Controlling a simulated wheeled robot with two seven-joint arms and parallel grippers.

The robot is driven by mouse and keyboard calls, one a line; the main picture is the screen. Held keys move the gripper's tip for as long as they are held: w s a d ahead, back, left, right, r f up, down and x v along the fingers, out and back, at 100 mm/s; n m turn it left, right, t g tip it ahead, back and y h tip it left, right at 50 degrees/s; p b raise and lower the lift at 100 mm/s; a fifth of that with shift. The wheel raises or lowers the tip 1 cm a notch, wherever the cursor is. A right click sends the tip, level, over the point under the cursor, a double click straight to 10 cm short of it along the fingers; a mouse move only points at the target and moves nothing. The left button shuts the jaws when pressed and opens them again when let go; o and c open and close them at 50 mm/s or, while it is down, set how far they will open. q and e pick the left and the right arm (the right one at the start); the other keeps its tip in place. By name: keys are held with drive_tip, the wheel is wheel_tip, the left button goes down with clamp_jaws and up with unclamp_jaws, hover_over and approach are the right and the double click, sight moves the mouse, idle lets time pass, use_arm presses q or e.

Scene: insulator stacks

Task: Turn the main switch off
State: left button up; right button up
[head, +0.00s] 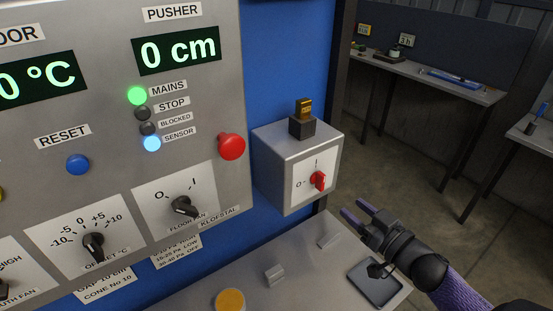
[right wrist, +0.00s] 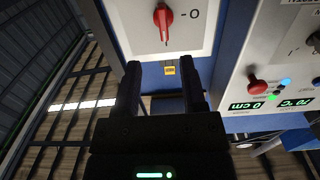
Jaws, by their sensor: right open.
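The main switch is a red rotary knob (head: 318,181) on the white plate of a grey box (head: 285,162), right of the control panel. Its handle stands upright, in line with the I mark; the 0 mark is to its left. The right wrist view shows the knob (right wrist: 163,20) upside down, upright along the picture, with the 0 at its right. My right gripper (head: 353,207) is open and empty, below and right of the knob, apart from it. Its two fingers (right wrist: 161,68) point toward the box. My left gripper is not in view.
A red push button (head: 231,146) sticks out left of the box. A black and orange fitting (head: 303,118) stands on the box. Below is a grey ledge with small blocks, a yellow-orange disc (head: 230,299) and a dark tray (head: 375,283). Workbenches (head: 430,75) stand behind.

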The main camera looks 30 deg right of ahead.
sight(324, 182)
drive_tip(key=w, duration=0.3)
drive_tip(key=w+b, duration=0.1)
drive_tip(key=w, duration=0.2)
drive_tip(key=w+a, duration=0.1)
drive_tip(key=w, duration=0.2)
drive_tip(key=shift+w+r, duration=0.35)
drive_tip(key=shift+w, duration=0.05)
drive_tip(key=shift+s, duration=0.15)
clamp_jaws()
